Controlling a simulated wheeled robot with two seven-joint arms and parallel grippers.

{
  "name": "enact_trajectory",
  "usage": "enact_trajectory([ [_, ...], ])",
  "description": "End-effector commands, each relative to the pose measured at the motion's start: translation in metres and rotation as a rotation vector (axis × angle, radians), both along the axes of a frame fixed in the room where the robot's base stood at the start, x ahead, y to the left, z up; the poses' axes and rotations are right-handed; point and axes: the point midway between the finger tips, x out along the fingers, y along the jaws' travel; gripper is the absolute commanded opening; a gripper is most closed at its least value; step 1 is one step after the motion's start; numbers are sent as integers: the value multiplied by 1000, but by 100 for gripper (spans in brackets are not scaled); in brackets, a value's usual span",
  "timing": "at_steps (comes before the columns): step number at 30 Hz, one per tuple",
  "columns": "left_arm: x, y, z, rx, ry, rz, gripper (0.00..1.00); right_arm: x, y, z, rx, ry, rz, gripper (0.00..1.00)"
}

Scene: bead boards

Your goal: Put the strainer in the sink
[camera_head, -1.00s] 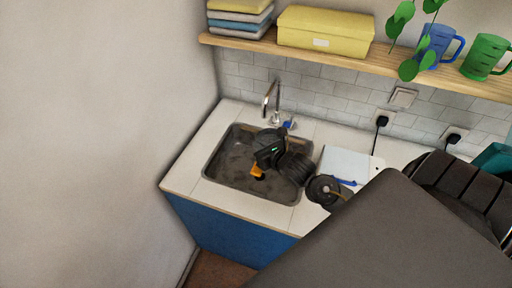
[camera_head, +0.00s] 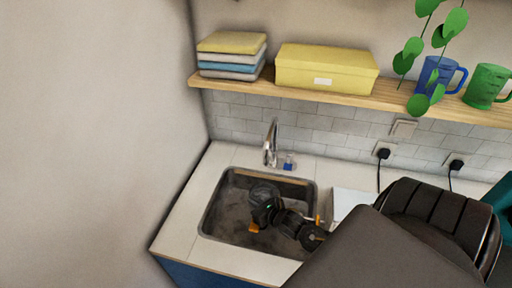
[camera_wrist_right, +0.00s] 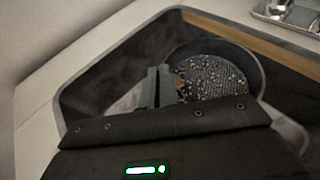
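The strainer (camera_wrist_right: 215,85) shows in the right wrist view as a dark round rim around a speckled mesh, inside the sink. My right gripper (camera_wrist_right: 160,87) has its two fingers close together at the strainer's left rim and appears shut on it. My left gripper is not in view.
A tap (camera_head: 271,143) stands behind the sink. A white board (camera_head: 350,203) lies on the counter to the right, partly behind my arm. A wooden shelf (camera_head: 300,93) above holds a yellow box (camera_head: 325,70), folded cloths (camera_head: 232,55) and mugs. A wall closes off the left side.

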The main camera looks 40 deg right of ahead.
Motion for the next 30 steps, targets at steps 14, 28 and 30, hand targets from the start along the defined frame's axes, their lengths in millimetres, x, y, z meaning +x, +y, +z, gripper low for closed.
enact_trajectory([
  [14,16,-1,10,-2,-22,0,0,1,1,-44,1,0,0,0],
  [28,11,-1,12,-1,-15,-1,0,2,1,-72,-1,-3,1,0],
  [30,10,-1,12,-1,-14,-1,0,2,1,-73,0,-2,2,0],
])
